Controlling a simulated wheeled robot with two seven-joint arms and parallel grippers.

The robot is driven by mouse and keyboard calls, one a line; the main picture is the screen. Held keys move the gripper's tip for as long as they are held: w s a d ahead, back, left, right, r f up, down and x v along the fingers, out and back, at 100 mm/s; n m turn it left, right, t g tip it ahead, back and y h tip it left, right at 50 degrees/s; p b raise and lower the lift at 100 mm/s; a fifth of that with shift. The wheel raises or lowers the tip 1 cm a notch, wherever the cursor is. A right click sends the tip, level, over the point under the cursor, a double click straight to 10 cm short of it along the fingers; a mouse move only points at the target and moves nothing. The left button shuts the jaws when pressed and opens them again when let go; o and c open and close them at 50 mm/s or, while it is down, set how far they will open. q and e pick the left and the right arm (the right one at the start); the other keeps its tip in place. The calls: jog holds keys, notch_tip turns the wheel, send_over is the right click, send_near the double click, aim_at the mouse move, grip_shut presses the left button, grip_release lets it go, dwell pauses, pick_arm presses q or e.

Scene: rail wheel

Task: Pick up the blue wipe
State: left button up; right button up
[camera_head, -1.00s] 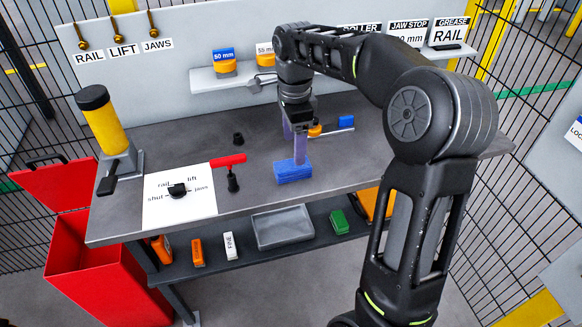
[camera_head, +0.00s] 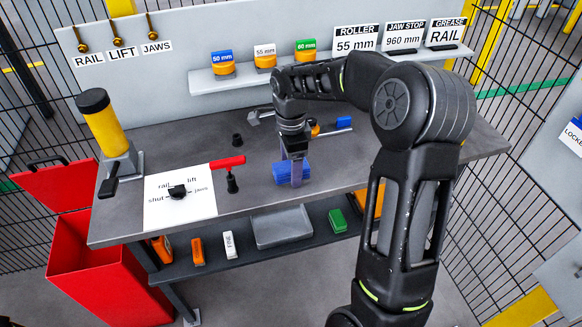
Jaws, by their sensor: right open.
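The blue wipe (camera_head: 283,174) is a small folded blue block standing on the grey workbench, right of the red-handled tool. The jaws are open. I cannot tell whether a finger touches the wipe. My left gripper is out of view.
A red-handled tool (camera_head: 231,172) and a white labelled panel with a black knob (camera_head: 178,192) lie left. A yellow cylinder (camera_head: 106,128) stands at the left end. Another blue item (camera_head: 344,122) lies behind right. A lower shelf holds a grey tray (camera_head: 282,229).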

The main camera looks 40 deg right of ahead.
jog(key=shift+f, duration=0.2)
jog(key=shift+c, duration=0.3)
jog(key=c, duration=1.4)
notch_tip(320, 180, up, 10)
jog(key=shift+r+b, duration=0.1)
jog(key=shift+b, duration=0.7)
